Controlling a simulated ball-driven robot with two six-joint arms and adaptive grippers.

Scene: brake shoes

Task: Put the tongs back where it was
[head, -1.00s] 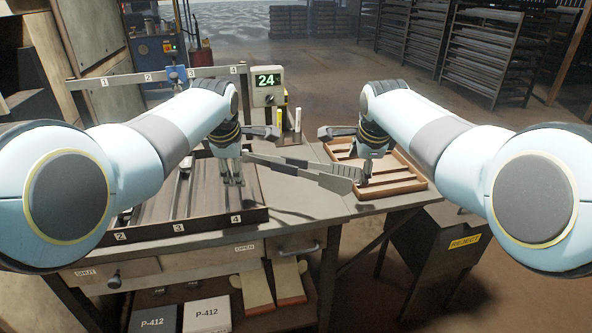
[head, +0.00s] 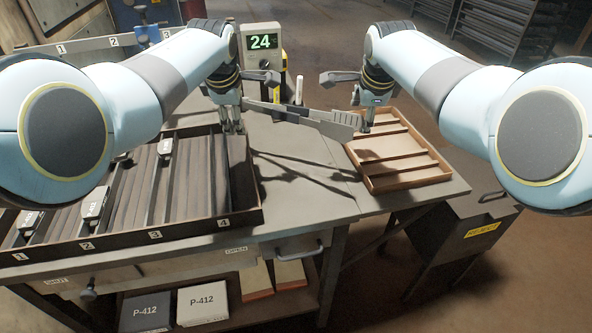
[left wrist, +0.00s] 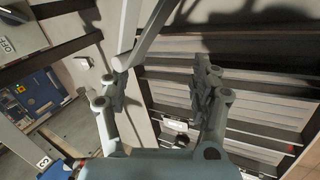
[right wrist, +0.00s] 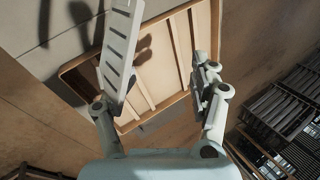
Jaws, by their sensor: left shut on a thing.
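The tongs (head: 300,114) are a long grey tool held level above the bench between my two hands in the head view. Their slotted end points right. Their plain bar end shows in the left wrist view (left wrist: 148,35), close to the left finger in that picture. My left gripper (head: 234,124) is shut on the tongs, though its grip is partly hidden. My right gripper (head: 367,122) is open above the back of the wooden tray. In the right wrist view, the slotted end (right wrist: 120,50) lies near one right finger, and I cannot tell whether they touch.
The wooden divided tray (head: 412,182) sits at the bench's right. A dark rack (head: 245,212) with numbered lanes fills the left. A counter box (head: 262,60) reading 24 stands behind. A reject bin (head: 465,215) is right of the bench. The bench middle (head: 300,180) is bare.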

